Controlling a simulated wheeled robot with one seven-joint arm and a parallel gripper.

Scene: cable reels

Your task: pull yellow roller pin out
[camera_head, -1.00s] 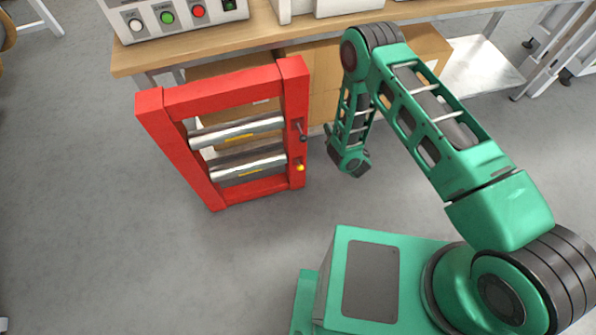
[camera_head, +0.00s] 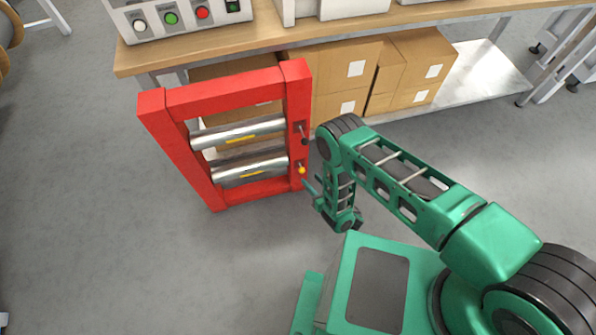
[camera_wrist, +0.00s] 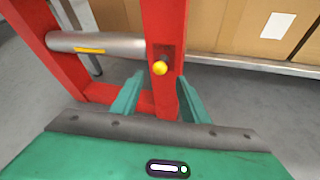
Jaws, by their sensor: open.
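The yellow roller pin (camera_head: 301,170) sticks out of the right post of the red frame (camera_head: 222,92), at the lower roller (camera_head: 250,170). In the wrist view the yellow pin knob (camera_wrist: 159,68) is just beyond my fingers, slightly left of the middle between them. My gripper (camera_head: 311,186) is open and empty, with its fingertips just right of and a little below the pin. In the wrist view my gripper's fingers (camera_wrist: 161,92) stand apart on either side of the red post, short of the knob. I see no contact with the pin.
A dark pin (camera_head: 304,140) sits above the yellow one, at the upper roller (camera_head: 238,132). Cardboard boxes (camera_head: 345,75) stand under the wooden bench (camera_head: 270,38) behind the frame. The grey floor left of the frame is clear.

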